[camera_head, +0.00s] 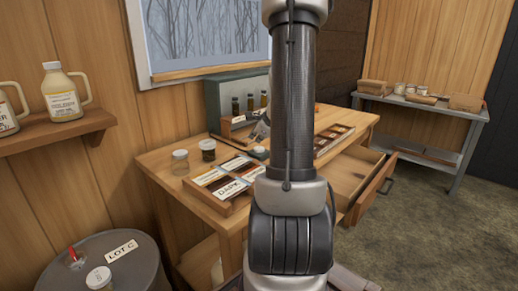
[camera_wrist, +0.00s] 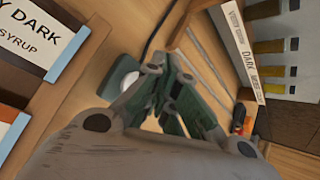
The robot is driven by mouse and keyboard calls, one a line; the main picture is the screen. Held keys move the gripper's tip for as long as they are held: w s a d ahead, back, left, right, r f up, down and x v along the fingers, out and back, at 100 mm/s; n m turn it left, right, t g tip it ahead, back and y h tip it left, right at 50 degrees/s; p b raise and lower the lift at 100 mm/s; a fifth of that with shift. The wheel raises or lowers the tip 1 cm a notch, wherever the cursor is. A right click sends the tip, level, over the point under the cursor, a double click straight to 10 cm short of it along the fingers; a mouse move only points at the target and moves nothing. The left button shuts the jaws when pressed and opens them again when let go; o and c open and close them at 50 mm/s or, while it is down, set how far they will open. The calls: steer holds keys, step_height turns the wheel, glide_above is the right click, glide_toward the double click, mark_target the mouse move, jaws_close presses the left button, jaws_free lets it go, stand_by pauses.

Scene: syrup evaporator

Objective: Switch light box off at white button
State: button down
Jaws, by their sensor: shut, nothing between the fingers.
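The light box (camera_head: 226,97) stands at the back of the wooden table, a grey-green case with small dark bottles in front. In the wrist view its pale panel (camera_wrist: 290,22) shows behind a row of amber samples; I cannot tell whether it is lit. My gripper (camera_wrist: 172,88) is shut and empty, just right of the button in the wrist view. I cannot tell whether it touches. The arm hides most of it in the head view.
A tray of labelled syrup cards (camera_head: 225,190) lies at the table's front, beside two jars (camera_head: 180,162). A drawer (camera_head: 362,175) stands open at the right. A drum (camera_head: 125,268) is at lower left. A side table (camera_head: 430,105) stands at the back right, with open floor before it.

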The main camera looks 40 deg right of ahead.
steer(key=shift+r, duration=2.65)
steer(key=s+a+n+g+y, duration=0.1)
steer(key=s+a+n, duration=0.2)
steer(key=a+n, duration=0.1)
steer(key=s+a+n+g+y, duration=0.1)
steer(key=s+a+n, duration=0.3)
steer(key=n, duration=0.1)
steer(key=s+a+f+n+g+y, duration=0.1)
steer(key=s+a+n+g, duration=0.1)
steer(key=s+a+n, duration=0.1)
steer(key=shift+s+a+f+n+y, duration=0.1)
steer(key=shift+s+a+n+y, duration=0.2)
steer(key=shift+n, duration=0.35)
steer(key=shift+a+n+y, duration=0.1)
steer(key=shift+a+n, duration=0.25)
steer(key=shift+n, duration=0.3)
steer(key=s+a+r+n+h, duration=0.1)
steer(key=s+a+r+n, duration=0.7)
steer(key=s+a+n, duration=0.3)
steer(key=a+n, duration=0.2)
steer(key=n, duration=0.2)
steer(key=shift+s+a+r+g+h, duration=0.15)
steer(key=shift+s+a+g+h, duration=0.15)
steer(key=shift+s+g, duration=0.1)
